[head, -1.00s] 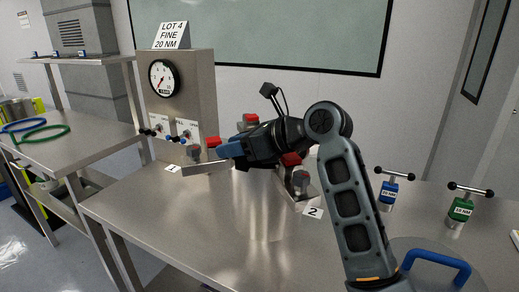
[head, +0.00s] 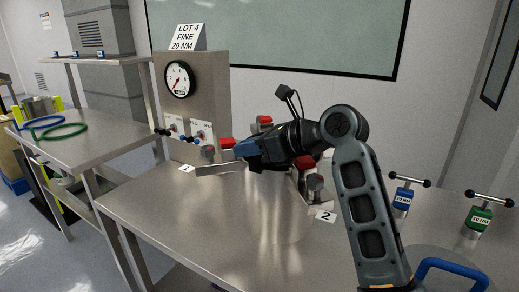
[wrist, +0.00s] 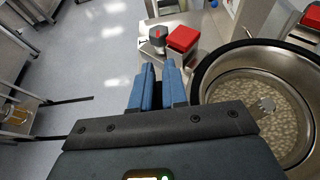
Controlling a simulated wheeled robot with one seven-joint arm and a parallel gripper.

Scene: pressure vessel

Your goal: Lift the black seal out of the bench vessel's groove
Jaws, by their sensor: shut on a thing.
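The bench vessel (head: 272,215) is a shiny steel cylinder on the bench. In the wrist view its round opening is at the right, with the black seal (wrist: 206,72) around the rim. The seal looks seated there; its near left part is hidden behind my gripper. My gripper (head: 240,150) is over the vessel's left side, its blue fingers pointing left. The fingers (wrist: 160,78) are close together beside the seal in the wrist view.
Red-topped clamps (wrist: 184,38) stand around the vessel. A gauge panel (head: 195,95) is behind left. Blue (head: 403,197) and green (head: 478,217) T-handled tools stand at right. A side bench holds blue and green rings (head: 62,131). The bench front left is clear.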

